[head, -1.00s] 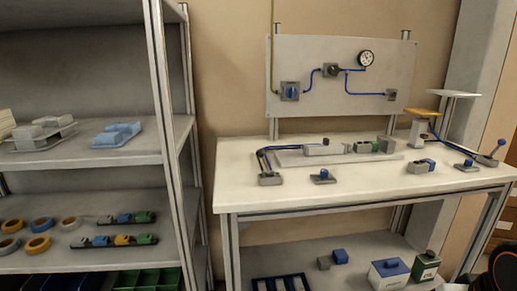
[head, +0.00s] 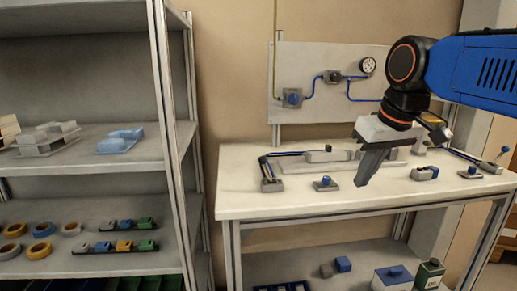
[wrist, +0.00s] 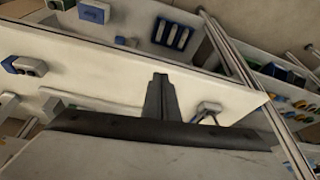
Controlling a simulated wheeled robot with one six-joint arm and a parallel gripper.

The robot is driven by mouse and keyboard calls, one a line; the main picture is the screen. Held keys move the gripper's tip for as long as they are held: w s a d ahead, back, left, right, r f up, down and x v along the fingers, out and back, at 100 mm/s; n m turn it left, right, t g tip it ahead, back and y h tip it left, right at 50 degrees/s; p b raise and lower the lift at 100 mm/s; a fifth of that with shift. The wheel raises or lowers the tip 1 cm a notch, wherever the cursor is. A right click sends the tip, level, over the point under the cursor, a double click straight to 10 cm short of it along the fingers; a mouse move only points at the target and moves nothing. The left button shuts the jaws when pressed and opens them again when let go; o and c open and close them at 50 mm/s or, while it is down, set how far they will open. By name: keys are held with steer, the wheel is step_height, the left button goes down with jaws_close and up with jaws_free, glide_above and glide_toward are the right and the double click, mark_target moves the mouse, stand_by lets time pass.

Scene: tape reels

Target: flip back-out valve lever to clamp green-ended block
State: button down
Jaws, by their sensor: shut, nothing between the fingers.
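My gripper (head: 364,183) hangs over the middle of the workbench, pointing down, shut and empty. It shows in the wrist view (wrist: 160,78) with its fingers together. A lever with a round knob (head: 504,150) stands tilted on a small base (head: 489,166) at the bench's right end, apart from my gripper. I cannot tell if it is the back-out valve lever. A clamp fixture with a grey cylinder (head: 325,156) lies on a plate (head: 300,168) at the back of the bench. My gripper hides the fixture's right part, and I cannot see the green-ended block.
A hose fitting (head: 271,184) is at the left. A gauge panel (head: 335,60) rises behind. A shelf rack (head: 165,150) stands left.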

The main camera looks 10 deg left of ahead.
steer(key=w+a+r+n, duration=0.1)
steer(key=a+r, duration=0.3)
steer(key=a, duration=0.4)
steer(key=w+a+r+n+g, duration=0.1)
steer(key=w+a+r+n, duration=0.1)
steer(key=a, duration=0.7)
steer(key=w+a+r+n+y, duration=0.1)
steer(key=w+a+r, duration=0.3)
steer(key=a, duration=0.4)
steer(key=shift+a+r+n+g, duration=0.35)
steer(key=shift+r+n, duration=0.25)
steer(key=shift+r, duration=0.25)
glide_above(266, 168)
steer(key=w+a, duration=0.1)
steer(key=a, duration=0.1)
step_height(266, 168, down, 9)
steer(key=shift+w+f, duration=0.15)
steer(key=shift+f, duration=0.05)
steer(key=shift+w+d+r+y, duration=0.1)
steer(key=shift+d+y, duration=0.15)
steer(key=shift+y, duration=0.15)
